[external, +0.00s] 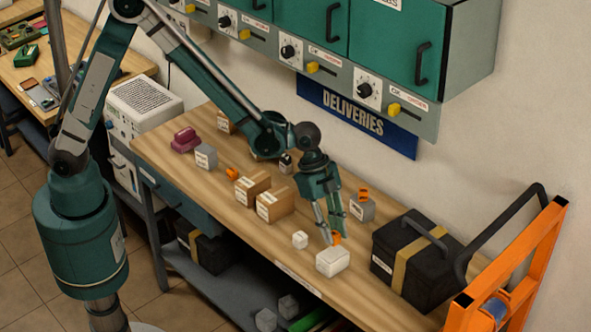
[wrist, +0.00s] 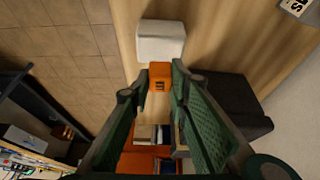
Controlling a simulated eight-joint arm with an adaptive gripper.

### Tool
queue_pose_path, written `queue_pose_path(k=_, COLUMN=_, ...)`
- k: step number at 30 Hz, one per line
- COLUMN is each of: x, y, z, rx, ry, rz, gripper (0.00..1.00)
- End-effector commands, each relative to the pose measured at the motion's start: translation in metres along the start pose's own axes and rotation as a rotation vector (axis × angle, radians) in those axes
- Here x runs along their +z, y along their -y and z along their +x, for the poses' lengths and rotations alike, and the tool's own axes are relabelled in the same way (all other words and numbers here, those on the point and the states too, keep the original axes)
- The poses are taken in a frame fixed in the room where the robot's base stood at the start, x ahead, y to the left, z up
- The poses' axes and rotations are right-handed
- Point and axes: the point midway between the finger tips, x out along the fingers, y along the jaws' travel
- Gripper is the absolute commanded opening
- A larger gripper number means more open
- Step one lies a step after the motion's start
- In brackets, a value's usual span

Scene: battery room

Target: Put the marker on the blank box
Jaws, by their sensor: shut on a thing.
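My gripper (external: 333,236) points down over the right part of the workbench, shut on a small orange marker (external: 337,239). In the wrist view the marker (wrist: 160,76) sits between the two fingertips (wrist: 160,80), with a dark mark on its face. The blank box (external: 333,262) is a plain white box with rounded edges near the bench's front edge. The marker appears at the box's back top edge in the external view; I cannot tell whether they touch. In the wrist view the white box (wrist: 161,42) shows just beyond the marker.
Cardboard boxes (external: 273,203) are left, a black case (external: 412,252) right. Another orange block (external: 232,174) lies farther left.

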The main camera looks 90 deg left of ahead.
Motion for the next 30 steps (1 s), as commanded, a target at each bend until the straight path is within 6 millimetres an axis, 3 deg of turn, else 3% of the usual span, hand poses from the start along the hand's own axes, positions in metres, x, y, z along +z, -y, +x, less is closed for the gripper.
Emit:
queue_pose_path(k=12, x=0.014, y=0.0, z=0.033, rx=0.0, ry=0.0, rz=0.0, gripper=0.11)
queue_pose_path(k=28, x=0.016, y=0.0, z=0.039, rx=0.0, ry=0.0, rz=0.0, gripper=0.11)
queue_pose_path(k=30, x=0.016, y=0.0, z=0.038, rx=0.0, ry=0.0, rz=0.0, gripper=0.26)
